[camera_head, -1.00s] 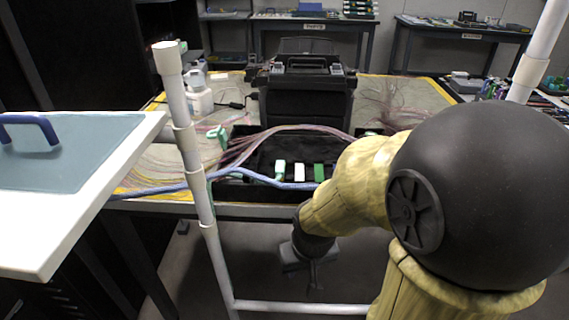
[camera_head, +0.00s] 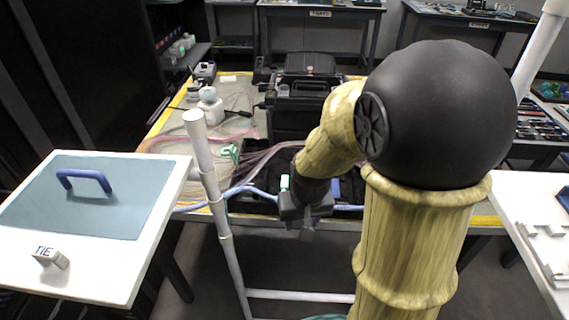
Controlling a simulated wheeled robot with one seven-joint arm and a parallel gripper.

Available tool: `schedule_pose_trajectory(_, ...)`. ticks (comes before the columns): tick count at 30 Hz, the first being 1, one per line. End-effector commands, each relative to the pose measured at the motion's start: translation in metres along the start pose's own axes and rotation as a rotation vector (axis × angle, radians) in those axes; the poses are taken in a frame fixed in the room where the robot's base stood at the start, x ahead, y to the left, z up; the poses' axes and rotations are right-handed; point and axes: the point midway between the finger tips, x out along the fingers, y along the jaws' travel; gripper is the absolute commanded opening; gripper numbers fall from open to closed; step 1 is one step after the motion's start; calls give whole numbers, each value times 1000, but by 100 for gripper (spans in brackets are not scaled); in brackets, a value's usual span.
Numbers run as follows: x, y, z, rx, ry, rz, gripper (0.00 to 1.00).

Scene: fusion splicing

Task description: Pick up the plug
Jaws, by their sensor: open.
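I cannot tell for certain which thing is the plug. A thin dark cable (camera_head: 238,111) with a small dark end lies on the far workbench beside a white bottle (camera_head: 211,105). My gripper (camera_head: 306,234) hangs at the near edge of that workbench, pointing down, in front of the black splice tray. It is open, and I see nothing held in it. My arm hides part of the tray and the bundled cables.
A white side table (camera_head: 150,255) at left carries a blue handle (camera_head: 83,181) on a grey-blue panel and a small block marked TIE (camera_head: 50,258). A black machine (camera_head: 298,105) stands on the workbench. A white pipe frame (camera_head: 222,226) rises between. Another white table (camera_head: 508,196) is at right.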

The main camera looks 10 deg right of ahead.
Motion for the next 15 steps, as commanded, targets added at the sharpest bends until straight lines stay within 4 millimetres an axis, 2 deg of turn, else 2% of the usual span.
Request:
schedule_pose_trajectory(1,-24,-1,-13,11,-8,0,45)
schedule_pose_trajectory(3,-37,-2,-27,29,-21,1,45)
schedule_pose_trajectory(15,-99,-7,-115,150,-107,15,45)
